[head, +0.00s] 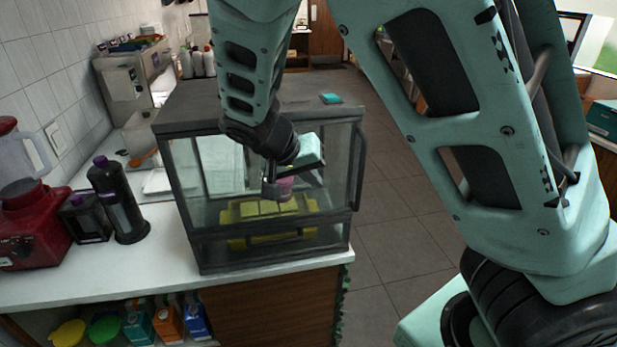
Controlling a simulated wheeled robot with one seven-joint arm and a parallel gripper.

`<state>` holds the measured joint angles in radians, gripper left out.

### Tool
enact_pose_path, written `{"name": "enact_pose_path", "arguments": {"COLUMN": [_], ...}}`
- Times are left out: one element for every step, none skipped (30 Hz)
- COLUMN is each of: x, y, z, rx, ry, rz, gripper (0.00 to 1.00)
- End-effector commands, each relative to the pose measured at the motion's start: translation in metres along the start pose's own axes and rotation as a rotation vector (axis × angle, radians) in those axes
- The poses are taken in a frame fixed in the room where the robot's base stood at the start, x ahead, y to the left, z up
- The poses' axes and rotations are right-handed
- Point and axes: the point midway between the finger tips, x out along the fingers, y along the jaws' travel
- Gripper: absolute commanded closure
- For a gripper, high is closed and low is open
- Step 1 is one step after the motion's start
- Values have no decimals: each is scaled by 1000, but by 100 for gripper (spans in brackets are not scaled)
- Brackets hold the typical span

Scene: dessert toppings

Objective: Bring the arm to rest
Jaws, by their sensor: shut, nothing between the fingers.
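My gripper (272,190) hangs in front of the glass display case (187,205), at the lower end of my teal arm. Its fingers are dark and small in the picture, and they are shut with nothing held. I cannot tell how far it is from the glass. A small pink thing (285,188) shows just beside the fingers, partly hidden by them. Inside the case a yellow tray (236,243) holds several yellow pieces. My large arm links hide much of the right side of the view.
The case stands on a white counter (165,262). A dark bottle (118,205), a dark jar (84,220) and a red blender (28,235) stand left of it. Tiled floor (385,230) is clear to the right.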

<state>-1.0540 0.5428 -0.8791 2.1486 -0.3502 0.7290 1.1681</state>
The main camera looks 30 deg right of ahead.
Motion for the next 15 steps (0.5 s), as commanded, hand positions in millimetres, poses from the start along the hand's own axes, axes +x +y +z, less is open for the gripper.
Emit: {"name": "enact_pose_path", "arguments": {"x": [-4,-6,-9,-10,-11,-12,-12,-12,-12,-12,-12,-10,-9,-7,-6], "y": [-1,-1,0,0,0,0,0,0,0,0,0,-1,-2,-4,-7], "z": [0,0,0,0,0,0,0,0,0,0,0,6,11,18,30], "rx": [0,0,0,0,0,0,0,0,0,0,-1,-18,-37,-62,-105], "ry": [1,1,0,0,0,0,0,0,0,0,-1,-17,-33,-53,-85], "rz": [-2,-2,-1,-1,0,0,0,0,0,1,0,-9,-19,-32,-57], "gripper": [100,100,100,100,100,100,100,100,100,100,100,100,100,100,100]}}
